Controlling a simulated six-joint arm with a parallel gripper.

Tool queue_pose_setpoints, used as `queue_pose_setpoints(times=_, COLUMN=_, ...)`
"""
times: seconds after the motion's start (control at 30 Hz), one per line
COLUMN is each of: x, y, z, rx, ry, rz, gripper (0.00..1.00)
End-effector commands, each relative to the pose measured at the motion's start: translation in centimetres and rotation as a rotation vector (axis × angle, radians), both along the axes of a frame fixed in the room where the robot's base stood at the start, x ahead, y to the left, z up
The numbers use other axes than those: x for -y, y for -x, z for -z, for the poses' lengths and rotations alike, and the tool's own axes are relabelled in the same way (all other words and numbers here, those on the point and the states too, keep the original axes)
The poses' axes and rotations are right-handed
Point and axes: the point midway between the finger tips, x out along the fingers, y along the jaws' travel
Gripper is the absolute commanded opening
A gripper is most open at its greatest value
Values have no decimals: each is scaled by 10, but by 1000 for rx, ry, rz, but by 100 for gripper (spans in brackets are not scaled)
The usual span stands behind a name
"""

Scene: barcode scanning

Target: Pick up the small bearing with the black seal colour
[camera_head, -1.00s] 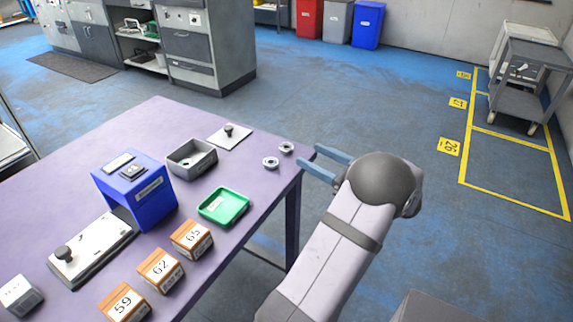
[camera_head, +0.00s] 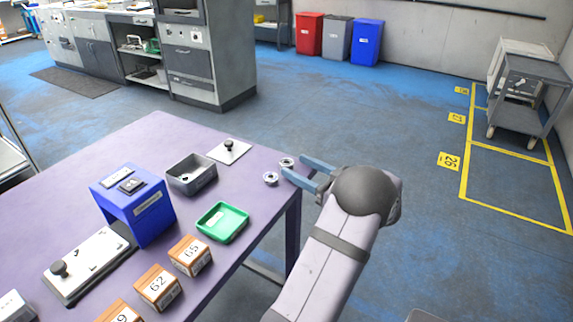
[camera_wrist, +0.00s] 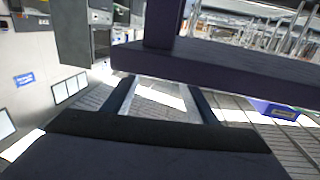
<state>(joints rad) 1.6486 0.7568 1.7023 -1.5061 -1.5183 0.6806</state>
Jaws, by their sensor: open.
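Two small ring-shaped bearings sit on the purple table (camera_head: 115,160) near its right corner. One bearing (camera_head: 271,179) is nearer, the other bearing (camera_head: 287,162) farther back; both are too small to tell their seal colours surely. My gripper (camera_head: 294,163) is open and empty, coming from the right at the table's corner. In the picture its fingertips are close beside the farther bearing; I cannot tell whether they touch it or how high they are. In the wrist view the open fingers (camera_wrist: 163,92) show with the table edge (camera_wrist: 225,72) beyond; no bearing shows there.
A grey bin (camera_head: 204,184), a green tray (camera_head: 223,222), a blue box (camera_head: 150,215), a white plate with a black knob (camera_head: 231,158) and several numbered orange-brown blocks (camera_head: 191,255) stand left of the bearings. The floor right of the table is open.

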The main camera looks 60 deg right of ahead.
Motion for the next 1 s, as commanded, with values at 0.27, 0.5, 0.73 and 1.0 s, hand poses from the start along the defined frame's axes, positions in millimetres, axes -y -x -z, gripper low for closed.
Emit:
queue_pose_setpoints(times=0.27, x=2, y=-11, z=2, rx=0, ry=0, rz=-1, gripper=52)
queue_pose_setpoints(times=0.5, x=8, y=-41, z=4, rx=-1, ry=0, rz=-2, gripper=52)
queue_pose_setpoints(times=0.73, x=10, y=-51, z=4, rx=0, ry=-1, rz=1, gripper=52)
queue_pose_setpoints(times=1.0, x=10, y=-51, z=4, rx=0, ry=-1, rz=1, gripper=31)
